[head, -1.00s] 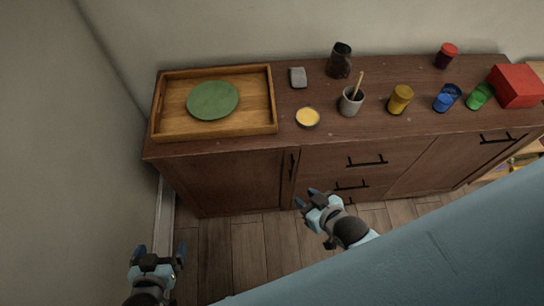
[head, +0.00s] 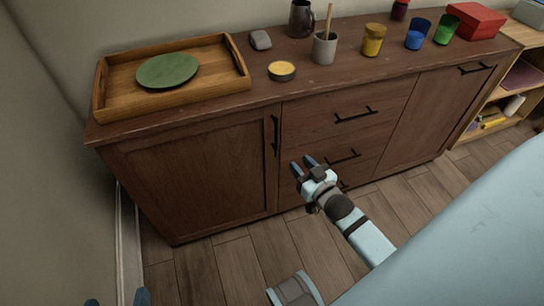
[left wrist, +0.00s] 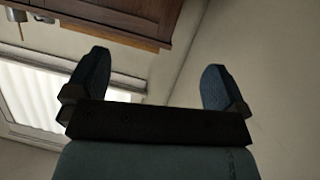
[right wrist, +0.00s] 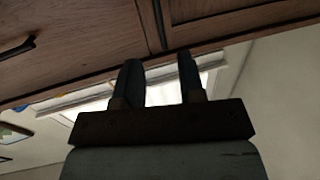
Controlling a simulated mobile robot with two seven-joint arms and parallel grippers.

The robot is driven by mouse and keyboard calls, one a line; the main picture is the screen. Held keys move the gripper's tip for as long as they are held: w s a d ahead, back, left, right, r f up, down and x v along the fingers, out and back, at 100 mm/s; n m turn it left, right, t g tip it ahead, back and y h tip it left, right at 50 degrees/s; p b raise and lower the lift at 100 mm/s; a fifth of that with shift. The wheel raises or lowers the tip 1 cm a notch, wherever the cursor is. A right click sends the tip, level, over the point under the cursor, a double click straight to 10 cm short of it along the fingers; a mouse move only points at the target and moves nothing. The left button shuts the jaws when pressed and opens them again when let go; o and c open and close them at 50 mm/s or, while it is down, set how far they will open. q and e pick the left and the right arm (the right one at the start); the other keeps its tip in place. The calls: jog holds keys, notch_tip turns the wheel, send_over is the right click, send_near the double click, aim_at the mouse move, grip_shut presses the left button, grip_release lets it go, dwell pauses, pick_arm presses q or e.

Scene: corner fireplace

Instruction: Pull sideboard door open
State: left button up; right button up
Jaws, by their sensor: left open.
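The brown sideboard (head: 380,105) has a left door (head: 195,170) that looks shut, with a dark vertical bar handle (head: 275,135) along its right edge. My right gripper (head: 303,163) is in front of the drawers, just right of and below that handle, and apart from it. In the right wrist view its fingers (right wrist: 160,80) stand apart with nothing between them, and the dark bar (right wrist: 160,25) shows beyond the tips. My left gripper (head: 119,300) barely shows at the head view's bottom edge; in the left wrist view its fingers (left wrist: 152,80) are wide open and empty.
A wooden tray (head: 112,105) with a green plate (head: 168,70), a yellow-topped dish (head: 282,71), a grey cup (head: 325,48) and several other items stand on the sideboard. The wall (head: 40,150) is close on the left. Floor (head: 215,265) before the door is clear.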

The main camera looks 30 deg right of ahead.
aim_at(277, 137)
jog(key=w+b, duration=0.1)
jog(key=w, duration=0.3)
jog(key=w+b, duration=0.1)
jog(key=w, duration=0.3)
jog(key=w+b, duration=0.1)
jog(key=w, duration=0.3)
jog(key=shift+w+d+f, duration=0.25)
jog(key=shift+d, duration=0.1)
pick_arm(q)
notch_tip(277, 137, up, 5)
jog(key=w+d+t+h, duration=0.1)
jog(key=d+t+h, duration=0.1)
jog(key=shift+w+d+r+t, duration=0.2)
jog(key=shift+d+t, duration=0.1)
jog(key=shift+t, duration=0.1)
pick_arm(e)
jog(key=shift+w, duration=0.7)
jog(key=shift+c, duration=0.4)
pick_arm(q)
jog(key=shift+a+f, duration=0.1)
jog(key=shift+f, duration=0.05)
pick_arm(e)
grip_shut()
